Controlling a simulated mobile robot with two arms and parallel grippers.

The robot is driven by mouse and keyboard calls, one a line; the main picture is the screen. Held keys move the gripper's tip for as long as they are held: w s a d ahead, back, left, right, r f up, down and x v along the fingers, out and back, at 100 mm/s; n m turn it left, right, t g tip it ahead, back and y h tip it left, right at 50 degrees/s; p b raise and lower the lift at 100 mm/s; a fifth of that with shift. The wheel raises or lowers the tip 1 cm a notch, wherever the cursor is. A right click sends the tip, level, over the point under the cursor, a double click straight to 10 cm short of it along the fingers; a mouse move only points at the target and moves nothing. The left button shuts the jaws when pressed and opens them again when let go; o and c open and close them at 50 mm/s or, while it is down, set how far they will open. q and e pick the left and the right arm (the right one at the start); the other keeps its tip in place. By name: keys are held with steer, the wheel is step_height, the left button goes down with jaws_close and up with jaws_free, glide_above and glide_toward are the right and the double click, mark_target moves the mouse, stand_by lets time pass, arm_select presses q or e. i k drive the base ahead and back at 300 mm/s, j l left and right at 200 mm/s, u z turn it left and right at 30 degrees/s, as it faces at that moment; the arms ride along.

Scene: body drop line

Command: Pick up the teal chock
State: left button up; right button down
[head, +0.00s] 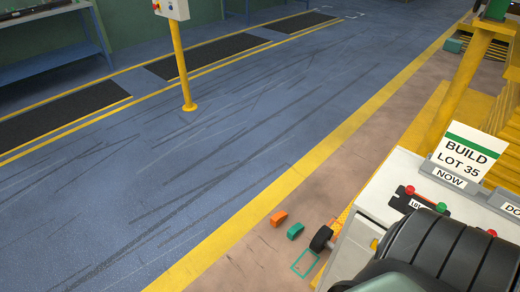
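The teal chock (295,231) is a small block lying on the brown floor strip, just right of the wide yellow line. An orange chock (279,217) lies close to it, up and to the left. A small dark wheel (321,238) is just to the right of the teal chock. A teal outlined rectangle (305,263) is marked on the floor below them. Neither of my grippers shows in the head view.
A pale cabinet (374,209) with a "BUILD LOT 35" sign (465,154) stands at right. Rounded black ribbed shapes cover the bottom right corner. A yellow post (180,65) carries a control box (171,8).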

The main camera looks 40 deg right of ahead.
mark_target(294, 232)
steer(key=i+z, duration=0.25)
steer(key=i, duration=0.3)
steer(key=i+j+z, duration=0.2)
steer(key=i, duration=0.35)
steer(key=i+z, duration=0.15)
steer(key=z, duration=0.25)
steer(key=i+j+z, duration=0.1)
steer(key=z, duration=0.35)
steer(key=i+j+z, duration=0.15)
steer(key=z, duration=0.25)
steer(key=i+j+z, duration=0.2)
steer(key=z, duration=0.2)
steer(key=i+j+z, duration=0.1)
steer(key=z, duration=0.35)
steer(key=j, duration=0.1)
